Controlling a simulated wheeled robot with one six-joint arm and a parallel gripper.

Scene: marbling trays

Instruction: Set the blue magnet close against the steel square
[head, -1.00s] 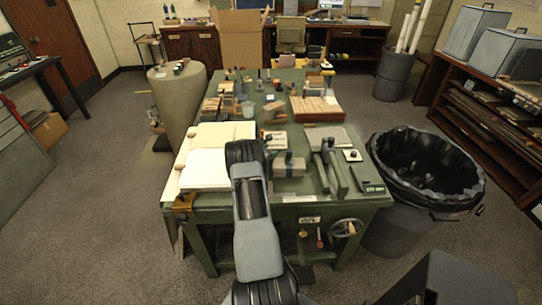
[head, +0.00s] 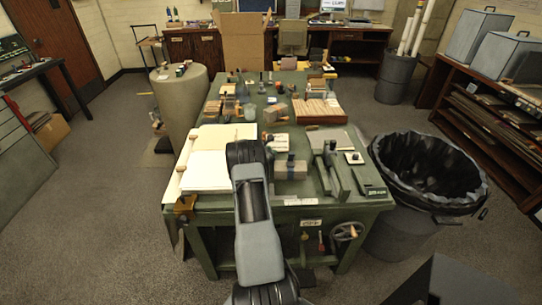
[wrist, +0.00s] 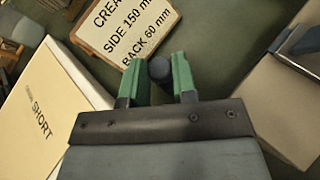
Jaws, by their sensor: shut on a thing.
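My gripper (wrist: 160,75) shows in the wrist view with two green fingers. They are shut on a small round dark blue-grey thing, which looks like the blue magnet (wrist: 158,70). A green surface shows around and below it. In the head view my arm hides the gripper and the magnet. I cannot clearly pick out the steel square in either view. The sign (wrist: 125,25) reading "SIDE 150 mm, BACK 60 mm" lies just beyond the fingertips in the wrist view.
A pale board marked "SHORT" (wrist: 45,105) lies left of my gripper. A tan block (wrist: 285,110) is on the right, and the block also shows in the head view (head: 291,171). Wooden racks (head: 318,112) stand farther back. A black-lined bin (head: 425,180) is beside the green table (head: 300,210).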

